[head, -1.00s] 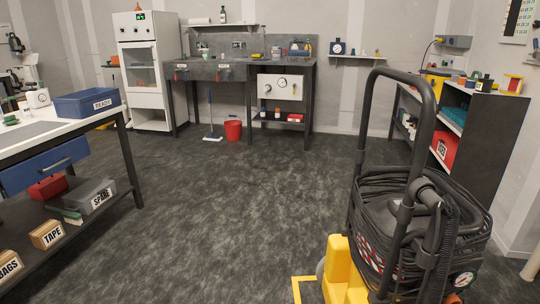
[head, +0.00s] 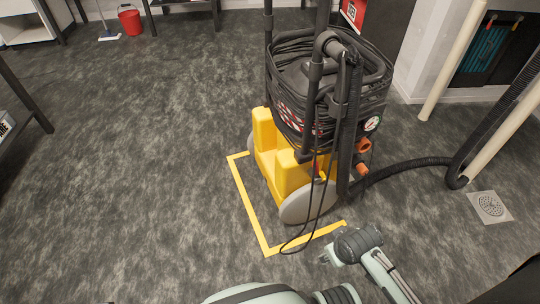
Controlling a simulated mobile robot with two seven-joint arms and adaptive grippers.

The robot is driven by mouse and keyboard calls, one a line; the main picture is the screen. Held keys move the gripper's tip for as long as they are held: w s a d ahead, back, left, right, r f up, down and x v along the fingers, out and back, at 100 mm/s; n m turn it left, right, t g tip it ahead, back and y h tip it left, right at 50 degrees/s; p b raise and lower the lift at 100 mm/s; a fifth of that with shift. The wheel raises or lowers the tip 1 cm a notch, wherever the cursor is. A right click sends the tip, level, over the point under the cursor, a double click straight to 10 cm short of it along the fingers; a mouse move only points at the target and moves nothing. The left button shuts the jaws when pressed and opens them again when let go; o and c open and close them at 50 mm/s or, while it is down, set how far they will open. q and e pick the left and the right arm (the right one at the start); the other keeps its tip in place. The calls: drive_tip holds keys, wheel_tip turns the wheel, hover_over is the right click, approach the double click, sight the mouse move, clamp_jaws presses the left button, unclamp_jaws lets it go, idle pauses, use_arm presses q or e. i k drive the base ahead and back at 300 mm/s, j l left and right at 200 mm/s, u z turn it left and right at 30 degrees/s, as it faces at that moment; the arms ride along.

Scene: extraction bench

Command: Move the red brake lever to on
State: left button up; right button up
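The yellow wheeled machine (head: 290,177) stands on the floor inside a yellow floor outline, with grey wheels and a black coiled hose around its drum. A small red part (head: 319,170), which looks like the brake lever, shows low on its right side just above the near grey wheel (head: 308,203). It is small and partly hidden by cables, so its setting is unclear. My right gripper (head: 326,258) is in front of the machine, below and apart from the red part. Its fingers are too small to read. My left gripper is not in view.
A black hose (head: 410,164) runs from the machine to the right. A floor drain (head: 490,207) and pale pipes (head: 453,60) are at the right. A thin cable loop hangs to the floor by the near wheel. A red bucket (head: 130,20) stands far left. The left floor is clear.

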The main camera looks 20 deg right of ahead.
sight(318, 179)
drive_tip(key=z, duration=1.05)
drive_tip(key=k+j+z, duration=0.1)
drive_tip(key=j+z, duration=0.3)
drive_tip(key=k+j+z, duration=0.1)
drive_tip(key=j+z, duration=0.25)
drive_tip(key=k+j+z, duration=0.2)
drive_tip(key=j+z, duration=0.2)
drive_tip(key=j, duration=0.1)
